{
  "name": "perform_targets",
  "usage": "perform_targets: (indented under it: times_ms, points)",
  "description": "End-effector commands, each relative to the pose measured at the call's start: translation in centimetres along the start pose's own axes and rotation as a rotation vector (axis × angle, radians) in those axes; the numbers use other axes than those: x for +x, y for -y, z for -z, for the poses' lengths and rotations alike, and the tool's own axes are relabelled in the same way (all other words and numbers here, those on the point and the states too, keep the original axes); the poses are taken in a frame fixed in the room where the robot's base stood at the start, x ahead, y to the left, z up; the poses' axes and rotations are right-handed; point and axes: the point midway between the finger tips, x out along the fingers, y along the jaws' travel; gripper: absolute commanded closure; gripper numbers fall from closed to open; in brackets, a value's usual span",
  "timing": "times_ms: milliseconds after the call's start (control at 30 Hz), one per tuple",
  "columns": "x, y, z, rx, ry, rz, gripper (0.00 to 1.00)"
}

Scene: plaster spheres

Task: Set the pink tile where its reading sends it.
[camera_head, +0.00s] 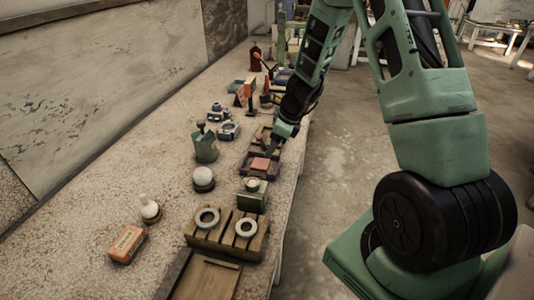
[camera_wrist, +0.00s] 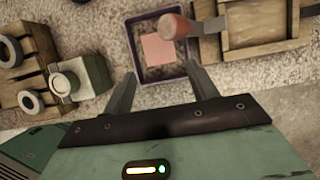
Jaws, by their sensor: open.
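The pink tile (camera_head: 261,163) lies flat in a dark, shallow tray (camera_head: 246,169) on the long table. In the wrist view the tile (camera_wrist: 157,49) is a plain pale pink square inside the tray's dark rim (camera_wrist: 140,77). In the head view my gripper (camera_head: 270,148) is over the tray area, partly hidden by the arm. No reading is legible.
A green box with a round top (camera_head: 253,192) stands close to the tray. A wooden block with two pale rings (camera_head: 228,233), an orange box (camera_head: 128,243) and white spheres on dark bases (camera_head: 203,177) are nearer. A green container (camera_head: 205,146) stands left. The table's left strip is clear.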

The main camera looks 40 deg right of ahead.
Motion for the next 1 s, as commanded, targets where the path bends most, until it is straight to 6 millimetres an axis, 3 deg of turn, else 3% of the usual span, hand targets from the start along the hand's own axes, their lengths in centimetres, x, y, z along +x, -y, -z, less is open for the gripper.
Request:
perform_targets:
  times_ms: [100, 300, 367, 433, 467, 567, 667, 700, 800, 900, 1000]
  points:
    - [-2.2, 0.0, -0.1, -0.002, 0.001, 0.001, 0.42]
    - [-3.9, -0.3, -0.3, -0.016, 0.001, -0.005, 0.42]
    - [-4.2, -1.3, -1.1, -0.074, 0.003, -0.018, 0.42]
    - [-4.6, -3.7, -3.0, -0.22, 0.009, -0.049, 0.42]
    - [-4.8, -5.3, -4.1, -0.311, 0.013, -0.068, 0.42]
    - [-6.2, -12.7, -7.8, -0.742, 0.031, -0.154, 0.42]
    - [-8.4, -22.1, -9.7, -1.308, 0.056, -0.258, 0.42]
    - [-9.4, -25.8, -9.7, -1.552, 0.066, -0.3, 0.42]
    - [-12.0, -33.2, -7.8, -2.125, 0.086, -0.398, 0.42]
    - [-14.0, -37.5, -5.3, -2.581, 0.09, -0.473, 0.42]
    - [-15.3, -39.6, -3.3, -2.89, 0.083, -0.527, 0.42]
